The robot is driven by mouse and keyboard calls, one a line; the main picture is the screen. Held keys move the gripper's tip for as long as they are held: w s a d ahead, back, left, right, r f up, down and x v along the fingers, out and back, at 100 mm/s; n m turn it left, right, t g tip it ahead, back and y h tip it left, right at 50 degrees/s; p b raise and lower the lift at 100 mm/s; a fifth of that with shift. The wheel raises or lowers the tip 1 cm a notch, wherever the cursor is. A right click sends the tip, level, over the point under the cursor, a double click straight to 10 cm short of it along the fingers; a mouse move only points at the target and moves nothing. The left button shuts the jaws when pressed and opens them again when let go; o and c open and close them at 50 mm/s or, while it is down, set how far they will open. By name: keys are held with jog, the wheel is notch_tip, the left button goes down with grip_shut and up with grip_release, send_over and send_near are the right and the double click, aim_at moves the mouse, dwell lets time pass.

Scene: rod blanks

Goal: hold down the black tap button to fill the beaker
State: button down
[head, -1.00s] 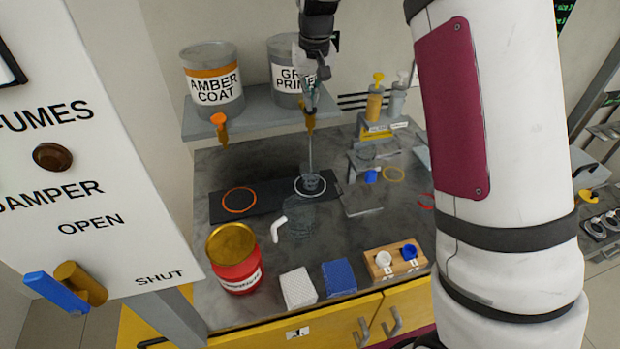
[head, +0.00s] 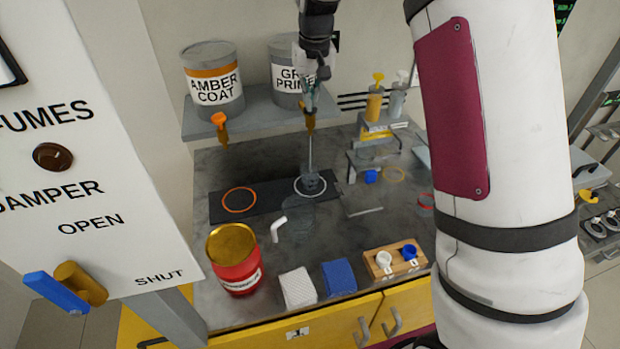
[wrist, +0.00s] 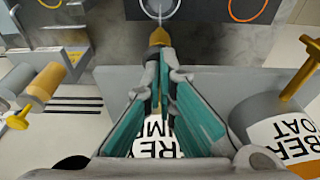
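My gripper (head: 311,100) is at the tap (head: 310,122) under the grey primer can (head: 292,78). In the wrist view my gripper (wrist: 162,62) has its fingertips together, right at the ochre tap (wrist: 159,36). The black button is hidden by the fingers, so I cannot see the contact. A thin grey stream (head: 310,150) runs down from the tap. The clear beaker (head: 312,184) stands below it on the white ring (head: 297,189) of the dark mat, with grey liquid in it. Its exact level is hard to read.
The amber coat can (head: 214,84) and its orange tap (head: 219,122) are to the left on the shelf. A clear jug with a white handle (head: 279,228) stands in front of the mat. A red tin (head: 235,270), white block (head: 298,287) and blue block (head: 339,277) line the front.

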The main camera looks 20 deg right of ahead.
dwell(0.5)
jog(key=shift+r+p, duration=0.45)
jog(key=shift+r, duration=3.05)
jog(key=s+r+t, duration=0.1)
jog(key=s+r, duration=0.4)
jog(key=s, duration=0.5)
jog(key=s+r+t, duration=0.1)
jog(key=s+r, duration=0.4)
jog(key=s, duration=0.4)
jog(key=s+f, duration=0.2)
jog(key=s, duration=0.8)
jog(key=s+f+t, duration=0.1)
jog(key=s+f, duration=0.2)
jog(key=s, duration=0.7)
